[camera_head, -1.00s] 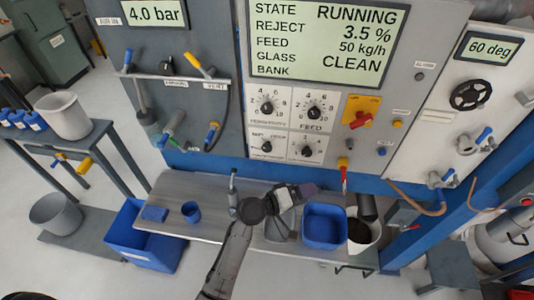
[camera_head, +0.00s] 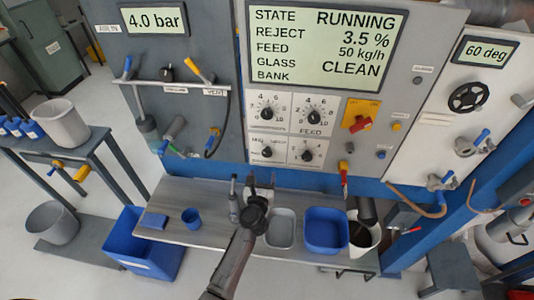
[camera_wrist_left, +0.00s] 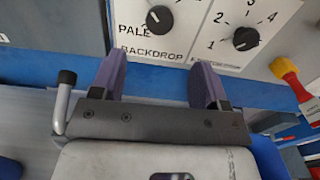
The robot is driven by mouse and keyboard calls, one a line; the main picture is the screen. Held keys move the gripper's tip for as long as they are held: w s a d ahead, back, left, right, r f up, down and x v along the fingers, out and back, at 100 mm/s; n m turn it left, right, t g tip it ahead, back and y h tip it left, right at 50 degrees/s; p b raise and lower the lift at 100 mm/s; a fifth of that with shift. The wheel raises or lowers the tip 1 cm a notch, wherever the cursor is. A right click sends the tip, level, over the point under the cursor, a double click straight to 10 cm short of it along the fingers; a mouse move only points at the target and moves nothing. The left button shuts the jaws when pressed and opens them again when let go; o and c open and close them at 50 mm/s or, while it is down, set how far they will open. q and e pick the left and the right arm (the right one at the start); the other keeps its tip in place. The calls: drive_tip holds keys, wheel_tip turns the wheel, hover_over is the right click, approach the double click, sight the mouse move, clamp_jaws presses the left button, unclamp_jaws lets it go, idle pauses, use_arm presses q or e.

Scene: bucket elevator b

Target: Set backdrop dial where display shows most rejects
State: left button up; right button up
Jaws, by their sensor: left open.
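The backdrop dial (camera_head: 266,152) is a black knob on a white plate, lower left in the group of dials under the display. In the left wrist view the dial (camera_wrist_left: 160,19) is at the top, with "PALE" and "BACKDROP" printed below it. The display (camera_head: 325,45) reads RUNNING, REJECT 3.5 %, FEED 50 kg/h and glass bank CLEAN. My left gripper (camera_head: 262,181) is below the dial. In the wrist view its purple fingers (camera_wrist_left: 158,65) are open and empty, apart from the dial. The right gripper is not in view.
Another dial (camera_wrist_left: 245,38) is close on the right, with the feed dial (camera_head: 312,116) above it. A red-and-yellow switch (camera_head: 360,118) is further right. Below are a shelf (camera_head: 180,232), a grey tray (camera_head: 281,228) and a blue tub (camera_head: 326,230).

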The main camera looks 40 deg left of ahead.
sight(267, 154)
use_arm(q)
drive_tip(key=b+x, duration=0.3)
drive_tip(key=x, duration=0.9)
drive_tip(key=shift+r, duration=0.1)
drive_tip(key=shift+d, duration=0.1)
drive_tip(key=shift+c, duration=1.3)
drive_tip(key=c, duration=0.6)
